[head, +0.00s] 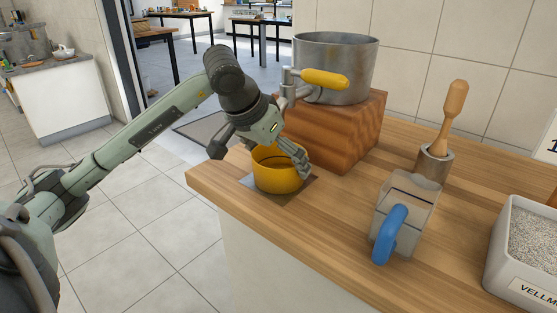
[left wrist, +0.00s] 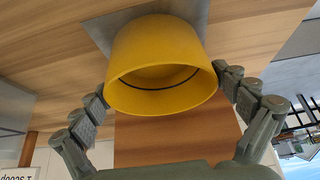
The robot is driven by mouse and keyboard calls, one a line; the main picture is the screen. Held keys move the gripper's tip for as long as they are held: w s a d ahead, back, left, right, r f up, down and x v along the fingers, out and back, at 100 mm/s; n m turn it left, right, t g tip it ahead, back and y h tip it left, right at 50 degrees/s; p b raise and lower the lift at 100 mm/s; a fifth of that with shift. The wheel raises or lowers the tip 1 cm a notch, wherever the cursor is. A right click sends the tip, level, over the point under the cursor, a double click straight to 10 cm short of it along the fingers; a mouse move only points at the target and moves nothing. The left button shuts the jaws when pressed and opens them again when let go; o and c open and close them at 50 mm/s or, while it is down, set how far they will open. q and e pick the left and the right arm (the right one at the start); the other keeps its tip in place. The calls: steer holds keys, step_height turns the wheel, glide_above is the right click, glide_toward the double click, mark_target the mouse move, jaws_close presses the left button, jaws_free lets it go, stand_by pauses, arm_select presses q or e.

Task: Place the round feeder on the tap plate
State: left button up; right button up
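The round feeder (head: 275,175) is a yellow, open-topped tub near the left end of the counter. It is upright over the tap plate (head: 311,186), a thin grey square on the wood; I cannot tell whether its base touches the plate. My left gripper (head: 280,155) reaches down over it. In the left wrist view the feeder (left wrist: 158,55) fills the space between the fingers of the left gripper (left wrist: 162,82), which meet its rim on both sides. Part of the tap plate (left wrist: 100,30) shows behind it. My right gripper is not in view.
A metal pot (head: 345,60) with a yellow-handled gate (head: 324,78) stands on a wooden block (head: 345,135) just behind the feeder.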

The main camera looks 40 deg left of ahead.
arm_select(q)
steer(key=shift+r, duration=0.1)
steer(key=shift+v, duration=1)
steer(key=v, duration=1)
steer(key=shift+p, duration=0.35)
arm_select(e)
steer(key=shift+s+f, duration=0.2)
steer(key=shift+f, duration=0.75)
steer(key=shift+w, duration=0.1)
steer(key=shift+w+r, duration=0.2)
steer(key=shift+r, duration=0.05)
